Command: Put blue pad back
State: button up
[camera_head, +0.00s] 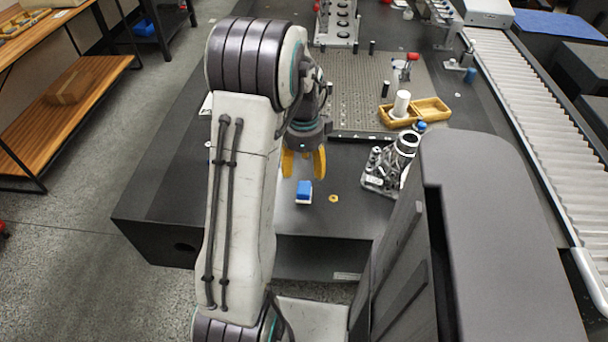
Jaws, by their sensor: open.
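A small blue pad (304,188) with a white lower part rests on the dark granite table, near its front edge. My gripper (303,163) has yellow fingers and hangs just above and behind the pad in this view. The fingers are spread apart with nothing seen between them. The gripper looks apart from the pad, but the exact gap is hard to judge. My arm hides part of the table to the left.
A small yellow ring (334,198) lies right of the pad. A metal part (381,179) stands further right, near a wooden tray (434,108). A perforated plate (350,85) lies behind. A roller conveyor (510,80) runs along the right. The table's left front is clear.

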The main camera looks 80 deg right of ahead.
jog(key=shift+r, duration=1.4)
jog(key=w+a+r+n+h, duration=0.1)
jog(key=w+a+r+n, duration=0.3)
jog(key=w+a+n, duration=0.55)
jog(key=w+a+r+n, duration=0.4)
jog(key=w+a+n, duration=0.2)
jog(key=w, duration=0.6)
jog(key=a+r+n+t+y, duration=0.1)
jog(key=a+n+t, duration=0.2)
jog(key=a+n, duration=1.7)
jog(key=shift+s+a+r, duration=0.25)
jog(key=shift+a, duration=2.1)
